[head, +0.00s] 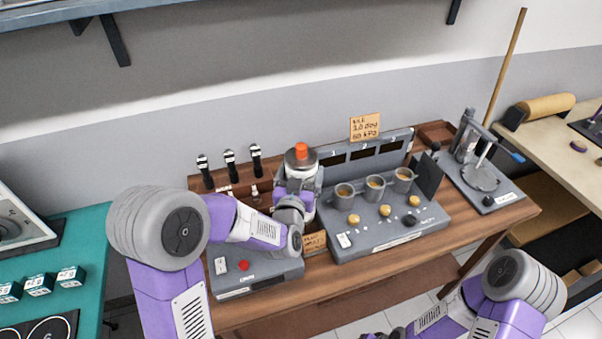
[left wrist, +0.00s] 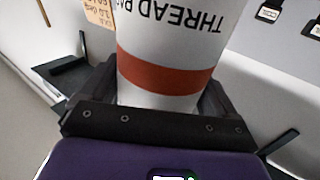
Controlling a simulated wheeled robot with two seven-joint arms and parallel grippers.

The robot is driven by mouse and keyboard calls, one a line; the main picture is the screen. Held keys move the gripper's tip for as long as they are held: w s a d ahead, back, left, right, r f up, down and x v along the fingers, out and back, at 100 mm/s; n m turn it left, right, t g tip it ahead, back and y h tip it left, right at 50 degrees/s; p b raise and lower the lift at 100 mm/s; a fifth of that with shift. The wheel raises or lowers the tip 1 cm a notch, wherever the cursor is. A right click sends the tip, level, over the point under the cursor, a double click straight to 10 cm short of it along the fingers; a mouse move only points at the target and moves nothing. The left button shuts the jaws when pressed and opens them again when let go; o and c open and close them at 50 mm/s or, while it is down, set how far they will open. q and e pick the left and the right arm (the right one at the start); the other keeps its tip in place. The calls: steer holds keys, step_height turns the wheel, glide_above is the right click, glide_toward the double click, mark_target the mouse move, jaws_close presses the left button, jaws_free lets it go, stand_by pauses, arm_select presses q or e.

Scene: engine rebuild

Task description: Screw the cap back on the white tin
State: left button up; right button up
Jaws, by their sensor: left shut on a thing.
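My left gripper (head: 299,190) is shut on the tin's side. In the left wrist view the white tin (left wrist: 175,65) has an orange-red band and dark lettering starting "THREAD". There my left gripper (left wrist: 160,98) has a dark finger on each side of it. The tin's top is outside that view.
A grey panel with a red button (head: 244,265) is in front of the tin. A grey console (head: 385,235) with several cups stands to its right. Black-handled tools (head: 229,163) stand behind left. A lever press (head: 480,175) stands at the right end.

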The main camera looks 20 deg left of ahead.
arm_select(q)
steer(key=o, duration=1.8)
steer(key=shift+r+p, duration=0.4)
steer(key=shift+p, duration=0.2)
steer(key=shift+r+p, duration=0.45)
steer(key=shift+p, duration=0.1)
steer(key=shift+s+d+f+b, duration=0.1)
steer(key=shift+s+d+b, duration=0.05)
steer(key=shift+s+b, duration=1.9)
steer(key=shift+s+d+f+b, duration=0.1)
steer(key=shift+s+b, duration=1.85)
steer(key=shift+b, duration=0.15)
steer(key=shift+s+d+f+b, duration=0.1)
steer(key=shift+s+d+b, duration=0.05)
steer(key=shift+s+b, duration=1.9)
